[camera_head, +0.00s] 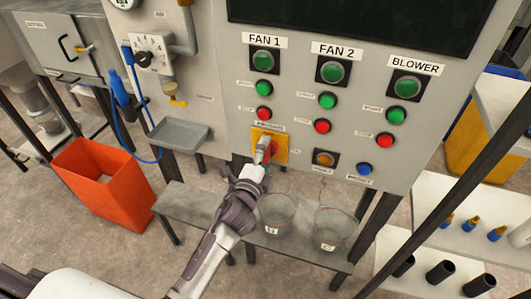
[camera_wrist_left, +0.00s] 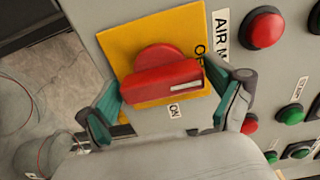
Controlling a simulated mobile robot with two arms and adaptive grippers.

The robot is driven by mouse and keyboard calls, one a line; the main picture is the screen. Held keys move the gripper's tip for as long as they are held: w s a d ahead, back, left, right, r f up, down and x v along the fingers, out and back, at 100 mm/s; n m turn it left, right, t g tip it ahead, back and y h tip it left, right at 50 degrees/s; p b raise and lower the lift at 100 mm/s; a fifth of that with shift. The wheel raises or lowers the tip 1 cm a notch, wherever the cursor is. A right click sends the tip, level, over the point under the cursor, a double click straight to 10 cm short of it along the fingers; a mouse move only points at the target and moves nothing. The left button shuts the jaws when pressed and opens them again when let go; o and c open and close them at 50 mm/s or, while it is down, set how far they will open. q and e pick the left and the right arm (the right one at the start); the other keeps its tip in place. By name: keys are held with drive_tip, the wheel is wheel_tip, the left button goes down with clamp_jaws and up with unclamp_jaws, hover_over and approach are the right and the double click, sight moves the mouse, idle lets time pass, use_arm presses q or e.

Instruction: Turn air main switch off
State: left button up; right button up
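The air main switch is a red rotary knob (camera_wrist_left: 160,83) on a yellow plate (camera_wrist_left: 125,42) on the grey panel. In the wrist view an "OFF" label is above the knob's right end and an "ON" label below it; a white line marks that right end. My left gripper (camera_wrist_left: 165,88) is open, its teal-padded fingers on either side of the knob. I cannot tell whether the left finger touches it; a gap shows at the right finger. In the head view the left gripper (camera_head: 262,156) partly hides the knob and the yellow plate (camera_head: 284,152). My right gripper is not in view.
Green buttons and red buttons (camera_head: 322,126) for the fans and blower sit above and right of the switch. An orange bin (camera_head: 105,185) stands at left. Two clear buckets (camera_head: 277,212) stand on the low bench below the panel. A blue hose hangs at left.

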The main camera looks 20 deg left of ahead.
use_arm(q)
drive_tip(key=s, duration=1.2)
drive_tip(key=shift+a, duration=0.2)
wheel_tip(320, 180, down, 19)
drive_tip(key=s+n+g, duration=0.3)
drive_tip(key=n+g, duration=0.1)
drive_tip(key=g, duration=0.1)
drive_tip(key=s+a+f+n+g, duration=0.1)
drive_tip(key=s+f+n+g, duration=0.3)
drive_tip(key=s+f, duration=0.7)
drive_tip(key=s+a+f+n+g, duration=0.2)
drive_tip(key=s+f+n+g, duration=0.2)
drive_tip(key=s+f, duration=0.8)
wheel_tip(320, 180, down, 6)
drive_tip(key=shift+s+r+g+b, duration=0.1)
drive_tip(key=shift+s+g+b, duration=0.2)
drive_tip(key=shift+b, duration=0.05)
drive_tip(key=s+a+f+n+g, duration=0.1)
drive_tip(key=s, duration=0.3)
drive_tip(key=s+a+f+n+g, duration=0.1)
drive_tip(key=s+f, duration=0.1)
drive_tip(key=s, duration=0.2)
drive_tip(key=s+a+f+n+g, duration=0.1)
drive_tip(key=s+f, duration=0.1)
drive_tip(key=s, duration=0.3)
drive_tip(key=shift+s+n+y, duration=0.1)
drive_tip(key=shift+n+y, duration=0.2)
drive_tip(key=shift+n, duration=0.1)
drive_tip(key=shift+c, duration=0.2)
